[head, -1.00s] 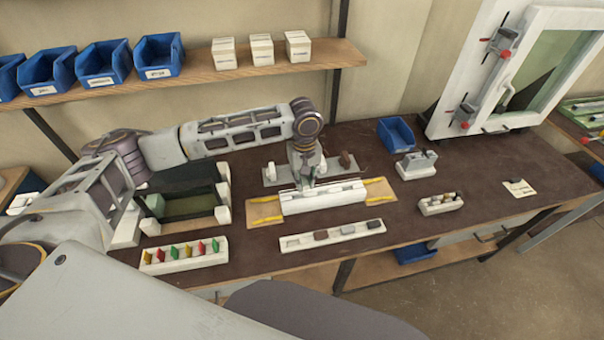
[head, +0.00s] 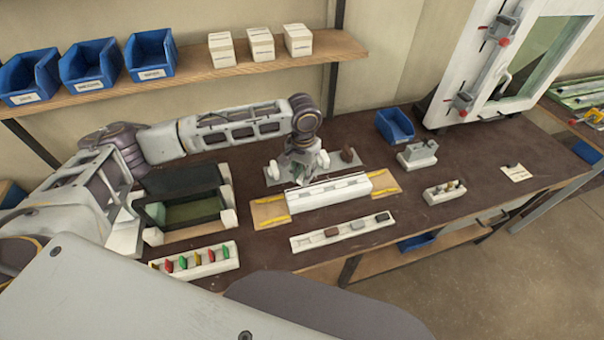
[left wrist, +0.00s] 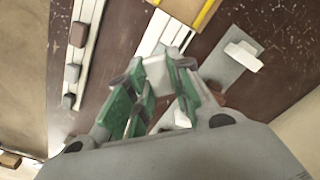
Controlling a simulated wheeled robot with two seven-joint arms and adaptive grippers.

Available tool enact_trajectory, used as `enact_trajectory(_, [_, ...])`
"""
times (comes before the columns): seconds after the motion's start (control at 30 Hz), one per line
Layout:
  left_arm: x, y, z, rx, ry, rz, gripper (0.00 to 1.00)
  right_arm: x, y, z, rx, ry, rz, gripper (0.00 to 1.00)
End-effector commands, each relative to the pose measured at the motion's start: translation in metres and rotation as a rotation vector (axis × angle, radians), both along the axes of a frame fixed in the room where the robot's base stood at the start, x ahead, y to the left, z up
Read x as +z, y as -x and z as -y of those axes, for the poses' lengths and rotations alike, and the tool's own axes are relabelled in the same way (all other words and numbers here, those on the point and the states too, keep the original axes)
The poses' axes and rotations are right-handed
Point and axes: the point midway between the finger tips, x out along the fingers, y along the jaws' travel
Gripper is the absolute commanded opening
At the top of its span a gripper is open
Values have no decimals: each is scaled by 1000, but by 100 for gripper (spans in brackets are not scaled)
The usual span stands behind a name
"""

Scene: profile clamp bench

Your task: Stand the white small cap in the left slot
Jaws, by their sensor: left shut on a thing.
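My left gripper (head: 299,178) is above the rear edge of the white slotted profile (head: 343,190), near its left half. In the left wrist view, its green fingers (left wrist: 156,78) are shut on the white small cap (left wrist: 157,71). The cap is between the fingertips, with the white profile (left wrist: 170,30) behind it. In the head view the cap cannot be made out. A white strip (head: 305,243) in front of the profile holds brown, grey and dark caps; its left end is empty. I cannot tell which slot is the left one. My right gripper is out of view.
A grey plate (head: 277,175) with upright pieces lies behind the profile. A dark open box (head: 185,185) and a rack of coloured pieces (head: 215,262) stand left. A grey block (head: 417,155) and small white holder (head: 444,193) stand right. The table between them and the dark-capped strip is clear.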

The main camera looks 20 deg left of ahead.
Motion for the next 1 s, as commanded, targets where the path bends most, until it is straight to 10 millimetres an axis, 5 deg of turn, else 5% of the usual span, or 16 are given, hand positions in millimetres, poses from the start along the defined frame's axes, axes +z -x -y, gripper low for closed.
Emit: enact_trajectory(1.0, [0,-3,4,-761,1,0,13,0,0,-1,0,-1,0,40])
